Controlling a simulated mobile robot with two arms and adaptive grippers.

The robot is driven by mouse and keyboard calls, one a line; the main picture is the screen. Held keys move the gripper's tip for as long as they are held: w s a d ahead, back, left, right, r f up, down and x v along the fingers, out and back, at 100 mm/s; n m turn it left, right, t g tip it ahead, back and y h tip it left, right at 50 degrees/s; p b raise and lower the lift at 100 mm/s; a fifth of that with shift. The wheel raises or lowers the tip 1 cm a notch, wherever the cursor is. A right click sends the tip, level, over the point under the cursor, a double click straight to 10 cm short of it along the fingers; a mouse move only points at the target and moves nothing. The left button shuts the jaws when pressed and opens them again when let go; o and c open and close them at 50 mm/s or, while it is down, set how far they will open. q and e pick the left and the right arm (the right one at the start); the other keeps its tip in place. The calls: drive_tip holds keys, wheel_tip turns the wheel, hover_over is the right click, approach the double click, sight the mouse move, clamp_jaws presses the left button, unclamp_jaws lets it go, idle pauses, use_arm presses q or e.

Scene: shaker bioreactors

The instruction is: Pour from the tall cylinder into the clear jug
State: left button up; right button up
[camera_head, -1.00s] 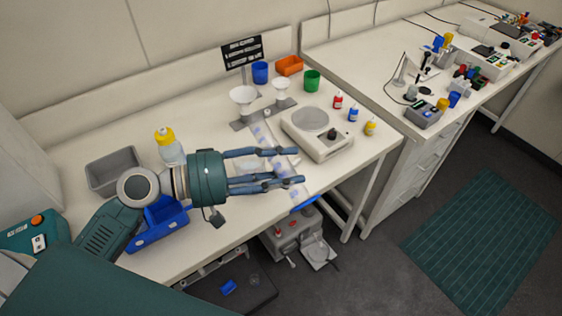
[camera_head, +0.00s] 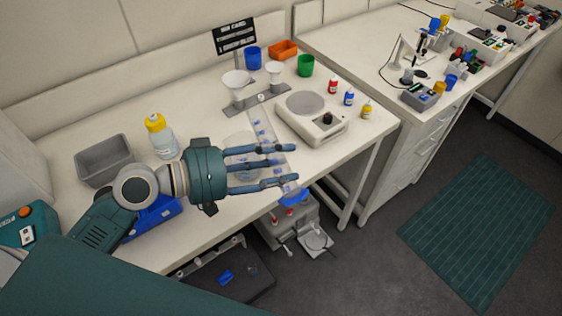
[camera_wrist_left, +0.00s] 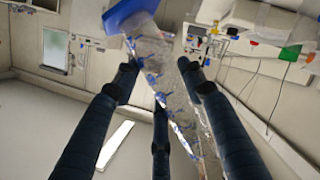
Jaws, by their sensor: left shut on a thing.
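The tall cylinder (camera_head: 264,138) is clear with blue marks and a blue foot (camera_head: 293,196). My left gripper (camera_head: 281,165) is shut on it, the fingers around its middle. In the head view it slants, foot at the lower right by the table's front edge, upper end toward the funnels. In the left wrist view the cylinder (camera_wrist_left: 165,65) runs between my fingers, its blue foot at the top. The clear jug (camera_head: 238,144) is behind and left of the cylinder, largely hidden by my gripper; its outline is faint. My right gripper is not in view.
A funnel stand with white funnels (camera_head: 236,83) is behind the cylinder, and a scale (camera_head: 308,122) is at its right. A yellow-capped bottle (camera_head: 164,139), a grey bin (camera_head: 103,162) and a blue tray (camera_head: 152,217) are at the left. Small bottles stand beyond the scale.

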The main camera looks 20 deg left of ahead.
use_arm(q)
drive_tip(key=shift+w+a+f+m+y+b, duration=0.2)
drive_tip(key=shift+a+f+m+b, duration=0.15)
drive_tip(key=shift+f, duration=0.15)
drive_tip(key=shift+w+a+f+m+y+b, duration=0.2)
drive_tip(key=shift+f+m+b, duration=0.15)
drive_tip(key=shift+f, duration=0.1)
drive_tip(key=shift+w+a+f+m+t+y+b, duration=0.4)
drive_tip(key=shift+w+a+f+m+y+b, duration=0.15)
drive_tip(key=shift+a+f+m+b, duration=0.2)
drive_tip(key=shift+w+a+f+m+t+y+b, duration=0.3)
drive_tip(key=shift+w+a+f+m+b, duration=0.2)
drive_tip(key=shift+w+a+m, duration=0.3)
drive_tip(key=shift+w+a+f+m+t+y+b, duration=0.2)
drive_tip(key=shift+w+a+f+m+y+b, duration=0.25)
drive_tip(key=shift+a+m, duration=0.35)
drive_tip(key=s+a+r+m+g+h, duration=0.1)
drive_tip(key=s+r+m+g+h, duration=0.1)
drive_tip(key=s, duration=0.5)
drive_tip(key=shift+s+m+g+h, duration=0.3)
drive_tip(key=shift+m+g+h, duration=0.25)
drive_tip(key=shift+m, duration=0.2)
